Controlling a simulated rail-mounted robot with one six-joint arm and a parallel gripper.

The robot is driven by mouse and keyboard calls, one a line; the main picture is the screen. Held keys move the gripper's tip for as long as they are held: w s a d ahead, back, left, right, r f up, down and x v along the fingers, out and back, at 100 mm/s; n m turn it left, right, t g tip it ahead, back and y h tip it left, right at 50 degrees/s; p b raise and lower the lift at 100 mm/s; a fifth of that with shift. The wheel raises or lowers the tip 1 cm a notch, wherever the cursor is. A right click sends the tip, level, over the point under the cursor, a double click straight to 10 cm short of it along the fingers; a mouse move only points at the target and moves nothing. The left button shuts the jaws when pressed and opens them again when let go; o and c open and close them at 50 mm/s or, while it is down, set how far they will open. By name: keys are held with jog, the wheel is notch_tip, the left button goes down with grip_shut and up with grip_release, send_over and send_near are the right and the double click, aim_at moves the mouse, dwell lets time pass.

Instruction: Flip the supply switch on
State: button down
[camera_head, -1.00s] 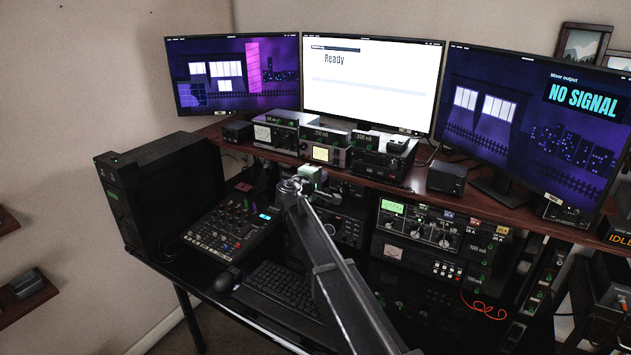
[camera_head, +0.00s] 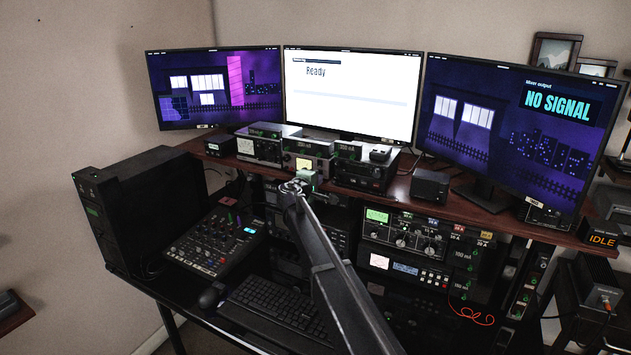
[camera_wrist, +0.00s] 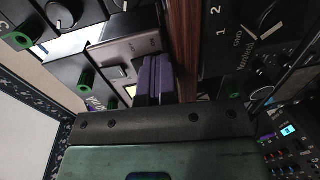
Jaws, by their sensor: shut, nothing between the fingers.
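My gripper (camera_head: 303,180) is in front of the middle silver unit (camera_head: 318,165) on the desk's raised shelf. In the wrist view its purple fingers (camera_wrist: 153,77) are shut together with nothing between them, close to the silver unit's front (camera_wrist: 126,50). A small pale lever or knob (camera_wrist: 121,72) on that front is just left of the fingers. I cannot tell whether it is the supply switch, nor its position. Whether the fingers touch the panel is also unclear. In the head view my arm and gripper hide part of the unit's lower front.
The wooden shelf edge (camera_wrist: 186,50) runs right beside the fingers. Black units with green-ringed sockets (camera_wrist: 86,77) adjoin the silver one. Below stand a mixer (camera_head: 215,243), a keyboard (camera_head: 275,308) and racked equipment (camera_head: 400,240). Three monitors stand behind; the right one (camera_head: 520,130) reads NO SIGNAL.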

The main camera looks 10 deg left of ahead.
jog(key=s+a+f, duration=0.1)
jog(key=s+a, duration=0.1)
jog(key=s, duration=0.4)
jog(key=s+a+b, duration=0.1)
jog(key=s+a, duration=0.2)
jog(key=s, duration=0.4)
jog(key=shift+f+b, duration=0.3)
jog(key=shift+f, duration=0.05)
jog(key=s+d+f+m+g+y, duration=0.2)
jog(key=s+d+f+m+g, duration=0.2)
jog(key=s+d, duration=0.6)
jog(key=s+d+f+m+g+y, duration=0.2)
jog(key=s+d+f+m+g, duration=0.3)
jog(key=s+d, duration=0.6)
jog(key=s+d+f+m+g+y, duration=0.2)
jog(key=s+d+f+m+g, duration=0.2)
jog(key=s+d, duration=0.7)
jog(key=s+f+g, duration=0.2)
jog(key=s, duration=0.3)
jog(key=shift+m, duration=0.4)
